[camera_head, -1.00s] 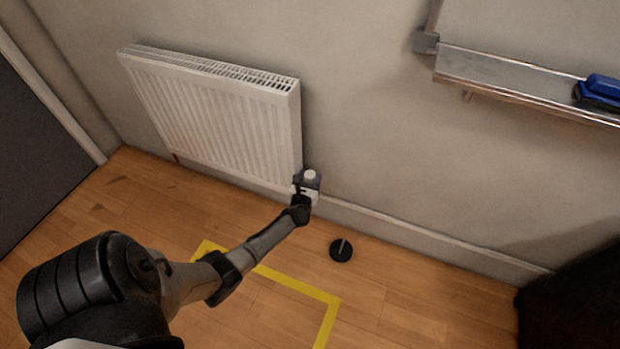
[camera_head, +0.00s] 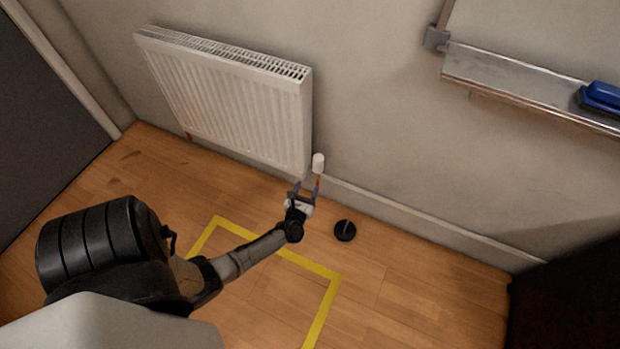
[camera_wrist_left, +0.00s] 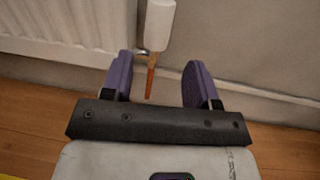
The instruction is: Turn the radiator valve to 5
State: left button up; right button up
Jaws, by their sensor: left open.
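The white radiator valve (camera_head: 318,163) stands on a copper-coloured pipe at the lower right corner of the white radiator (camera_head: 225,105). In the left wrist view the valve (camera_wrist_left: 159,24) is upright beyond the fingertips, with its pipe below it. My left gripper (camera_head: 303,187) is open and empty, a little in front of and below the valve head, apart from it. Its two purple fingers (camera_wrist_left: 154,78) stand either side of the pipe in the picture. The numbers on the valve are too small to read. My right gripper is not in view.
A black round doorstop-like object (camera_head: 345,231) sits on the wooden floor right of the gripper. Yellow tape (camera_head: 300,262) marks the floor. A whiteboard tray (camera_head: 530,85) with a blue eraser (camera_head: 602,97) is on the wall at upper right.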

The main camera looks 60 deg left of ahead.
aim_at(317, 166)
pick_arm(q)
jog(key=shift+s+d, duration=0.35)
jog(key=shift+s, duration=0.05)
jog(key=b+x, duration=0.5)
jog(key=x, duration=0.6)
jog(key=shift+w+a, duration=0.15)
jog(key=shift+a, duration=0.05)
jog(key=shift+x, duration=0.8)
jog(key=shift+r, duration=0.15)
